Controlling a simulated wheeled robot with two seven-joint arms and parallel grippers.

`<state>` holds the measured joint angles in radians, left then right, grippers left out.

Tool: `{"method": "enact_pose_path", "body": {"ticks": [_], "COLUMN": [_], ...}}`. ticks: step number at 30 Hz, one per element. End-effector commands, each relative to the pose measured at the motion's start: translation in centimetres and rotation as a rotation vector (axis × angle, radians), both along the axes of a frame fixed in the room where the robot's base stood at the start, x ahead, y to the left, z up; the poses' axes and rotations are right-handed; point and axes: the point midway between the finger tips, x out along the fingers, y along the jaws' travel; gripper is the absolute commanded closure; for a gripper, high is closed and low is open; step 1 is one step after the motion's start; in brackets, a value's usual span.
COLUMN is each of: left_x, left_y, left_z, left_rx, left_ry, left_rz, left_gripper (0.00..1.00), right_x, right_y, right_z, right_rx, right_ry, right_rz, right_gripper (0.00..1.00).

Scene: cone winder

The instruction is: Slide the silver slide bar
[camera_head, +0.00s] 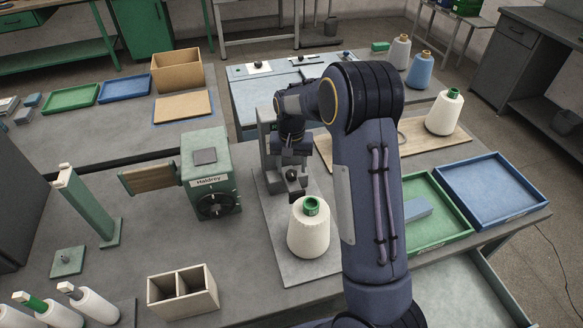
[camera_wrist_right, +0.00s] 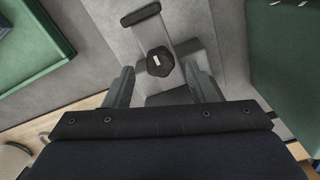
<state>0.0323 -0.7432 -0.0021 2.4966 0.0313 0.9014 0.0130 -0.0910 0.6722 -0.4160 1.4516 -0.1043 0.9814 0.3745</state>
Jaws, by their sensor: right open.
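The silver slide bar appears to be the grey metal strip (camera_wrist_right: 152,35) in the right wrist view, with a dark crosspiece at its far end and a black faceted knob (camera_wrist_right: 158,62) on it. In the head view the dark knob (camera_head: 292,175) shows on a grey metal stand (camera_head: 266,150), behind a white yarn cone. My right gripper (camera_wrist_right: 160,86) is open, its two fingers apart on either side of the area just short of the knob. I cannot tell whether they touch anything. In the head view my right gripper (camera_head: 290,165) points down over the stand, partly blending with it.
The white cone (camera_head: 308,232) with a green top stands on the grey base plate (camera_head: 290,268). The green Haldrey box (camera_head: 208,170) is left of the stand. A green tray (camera_head: 437,208) and a blue tray (camera_head: 490,190) lie right of my arm. A wooden divided box (camera_head: 182,292) stands in front.

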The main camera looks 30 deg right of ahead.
Motion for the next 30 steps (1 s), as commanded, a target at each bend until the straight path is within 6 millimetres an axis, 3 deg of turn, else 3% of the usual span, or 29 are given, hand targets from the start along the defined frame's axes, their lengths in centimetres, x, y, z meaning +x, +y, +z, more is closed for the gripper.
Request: {"method": "enact_pose_path", "body": {"ticks": [6,15,27,30], "left_x": [0.0,0.0,0.0,0.0], "left_y": [0.0,0.0,0.0,0.0], "left_z": [0.5,0.4,0.4,0.4], "left_rx": [0.0,0.0,0.0,0.0], "left_ry": [0.0,0.0,0.0,0.0], "left_rz": [0.0,0.0,0.0,0.0], "left_gripper": [0.64,0.64,0.64,0.64], "right_x": [0.0,0.0,0.0,0.0], "right_y": [0.0,0.0,0.0,0.0], "right_z": [-2.1,-2.4,-2.4,-2.4], "right_rx": [0.001,0.0,0.0,0.0], "right_ry": [0.001,-0.001,-0.001,-0.001], "right_rz": [0.001,0.001,0.001,0.001], "right_gripper": [0.49,0.49,1.0,1.0]}}
